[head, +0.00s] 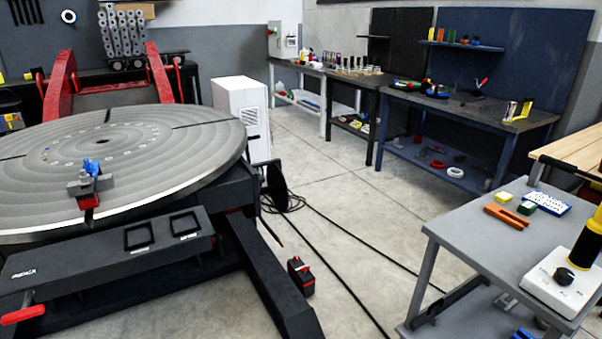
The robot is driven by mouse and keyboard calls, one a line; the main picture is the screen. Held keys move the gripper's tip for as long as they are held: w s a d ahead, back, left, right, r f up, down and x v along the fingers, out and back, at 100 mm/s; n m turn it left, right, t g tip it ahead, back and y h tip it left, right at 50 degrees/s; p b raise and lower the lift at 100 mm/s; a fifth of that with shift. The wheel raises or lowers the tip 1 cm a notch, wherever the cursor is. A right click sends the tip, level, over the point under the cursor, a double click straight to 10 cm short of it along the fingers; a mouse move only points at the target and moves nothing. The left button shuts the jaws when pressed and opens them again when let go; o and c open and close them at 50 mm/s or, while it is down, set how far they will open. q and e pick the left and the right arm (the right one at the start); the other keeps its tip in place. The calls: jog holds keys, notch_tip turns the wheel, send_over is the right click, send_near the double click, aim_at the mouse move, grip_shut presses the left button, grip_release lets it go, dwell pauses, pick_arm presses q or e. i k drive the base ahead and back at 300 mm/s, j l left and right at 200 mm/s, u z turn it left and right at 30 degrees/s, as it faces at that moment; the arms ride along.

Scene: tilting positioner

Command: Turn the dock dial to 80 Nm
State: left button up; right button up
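A white dock (553,290) sits on the front right part of the grey cart (467,244). A black round dial (563,276) is on its top face. The markings around the dial are too small to read, so I cannot tell its setting. A yellow and black tool (587,241) stands upright at the dock, just right of the dial, cut off by the picture's right edge. Neither of my grippers shows in the head view.
On the cart lie orange bars (507,216), a green block (526,208), a yellow block (504,197) and a blue-white tray (547,203). The big round positioner table (150,150) fills the left. Cables (335,262) cross the open floor between.

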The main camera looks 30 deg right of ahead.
aim_at(563, 276)
jog(key=z, duration=2.5)
